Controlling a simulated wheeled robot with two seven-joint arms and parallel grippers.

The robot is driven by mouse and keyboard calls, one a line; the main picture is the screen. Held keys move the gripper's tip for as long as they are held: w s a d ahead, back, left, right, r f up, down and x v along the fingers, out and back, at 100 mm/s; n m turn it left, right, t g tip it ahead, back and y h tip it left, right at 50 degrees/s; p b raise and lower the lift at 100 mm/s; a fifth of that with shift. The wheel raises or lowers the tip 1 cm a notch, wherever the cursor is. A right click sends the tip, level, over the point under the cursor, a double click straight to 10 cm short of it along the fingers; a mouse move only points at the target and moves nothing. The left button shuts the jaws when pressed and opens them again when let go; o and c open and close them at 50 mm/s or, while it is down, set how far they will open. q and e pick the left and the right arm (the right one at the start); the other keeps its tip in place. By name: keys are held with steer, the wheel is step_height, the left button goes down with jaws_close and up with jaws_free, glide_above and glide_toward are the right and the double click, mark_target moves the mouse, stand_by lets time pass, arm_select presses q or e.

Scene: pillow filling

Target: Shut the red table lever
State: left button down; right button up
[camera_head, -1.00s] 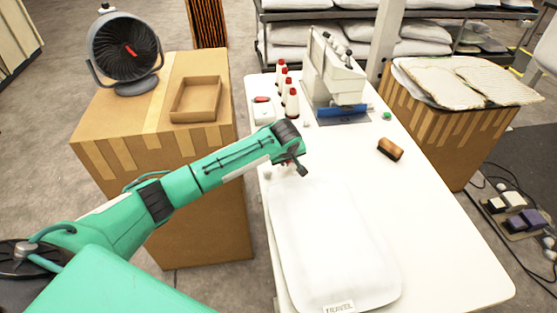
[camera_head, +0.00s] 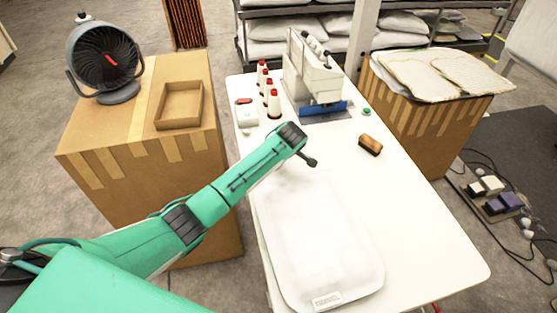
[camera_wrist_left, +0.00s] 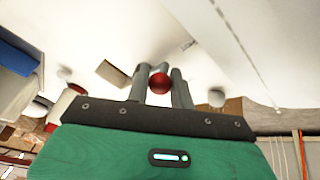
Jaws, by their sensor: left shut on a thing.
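The red ball knob of the table lever (camera_wrist_left: 159,83) shows in the left wrist view between the two grey fingers of my left gripper (camera_wrist_left: 161,88), which is shut on it. The lever's shaft is hidden there. In the head view my left gripper (camera_head: 308,160) is low over the white table (camera_head: 420,215), just beyond the far end of a white pillow (camera_head: 320,235). The red knob cannot be made out in the head view. My right gripper is in neither view.
A sewing machine (camera_head: 312,75), red-topped thread cones (camera_head: 273,104) and a brown brush (camera_head: 370,145) stand on the table's far part. A cardboard box (camera_head: 130,165) with a fan (camera_head: 104,60) is at left. The table's right side is clear.

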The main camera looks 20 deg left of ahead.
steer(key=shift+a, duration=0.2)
arm_select(q)
steer(key=c, duration=1.3)
jaws_free()
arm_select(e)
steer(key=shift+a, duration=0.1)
arm_select(q)
steer(key=shift+o, duration=0.2)
steer(key=b+v, duration=0.3)
steer(key=v, duration=1)
steer(key=shift+r, duration=0.4)
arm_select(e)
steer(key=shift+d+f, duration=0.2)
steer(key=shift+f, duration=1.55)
arm_select(q)
steer(key=shift+s+d+f, duration=0.1)
steer(key=shift+d, duration=0.05)
